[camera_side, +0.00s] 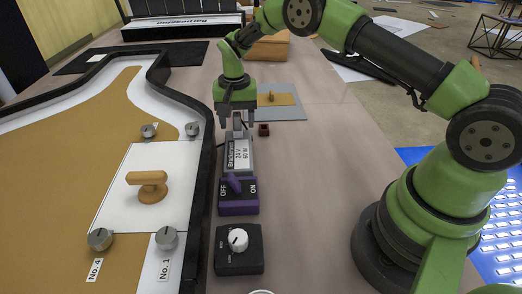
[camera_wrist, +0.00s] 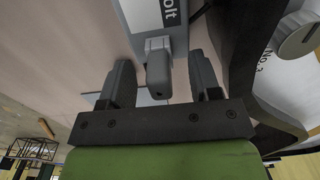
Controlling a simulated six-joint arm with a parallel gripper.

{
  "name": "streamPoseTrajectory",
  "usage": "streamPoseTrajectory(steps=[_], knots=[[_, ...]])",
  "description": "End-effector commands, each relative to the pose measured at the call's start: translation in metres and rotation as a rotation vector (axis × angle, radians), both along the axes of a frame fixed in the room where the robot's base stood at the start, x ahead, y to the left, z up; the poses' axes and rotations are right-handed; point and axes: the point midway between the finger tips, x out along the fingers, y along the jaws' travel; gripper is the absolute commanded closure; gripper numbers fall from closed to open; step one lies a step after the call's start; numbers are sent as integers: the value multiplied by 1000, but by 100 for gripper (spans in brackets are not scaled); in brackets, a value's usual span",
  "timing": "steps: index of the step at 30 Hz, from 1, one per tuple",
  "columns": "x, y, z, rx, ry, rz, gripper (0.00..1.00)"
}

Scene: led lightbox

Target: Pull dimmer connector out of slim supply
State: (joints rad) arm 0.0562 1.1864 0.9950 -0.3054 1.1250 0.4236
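The slim supply (camera_side: 238,154) is a grey box with a white 24 V 60 W label, lying lengthwise on the table. Its end also shows at the top of the wrist view (camera_wrist: 140,22). A grey connector (camera_wrist: 158,75) sits at that end, apparently plugged in; the side view mostly hides it behind my gripper. My gripper (camera_side: 237,122) points down at the supply's far end. In the wrist view my gripper (camera_wrist: 162,78) is open, one dark finger on each side of the connector, with visible gaps. The dimmer (camera_side: 238,250) is a black box with a white knob, nearest the camera.
A purple ON/OFF switch (camera_side: 238,195) sits between supply and dimmer. A small dark red block (camera_side: 264,130) lies right of my gripper. The lightbox's black raised wall (camera_side: 203,185) runs close along the left. The table right of the supply is clear.

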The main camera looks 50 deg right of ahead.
Motion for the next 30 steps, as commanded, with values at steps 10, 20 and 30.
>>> streamPoseTrajectory(steps=[10,20,30], knots=[[0,0,0,0,0,0,100],[0,0,9,-1,-1,0,100],[0,0,22,1,-1,0,100]])
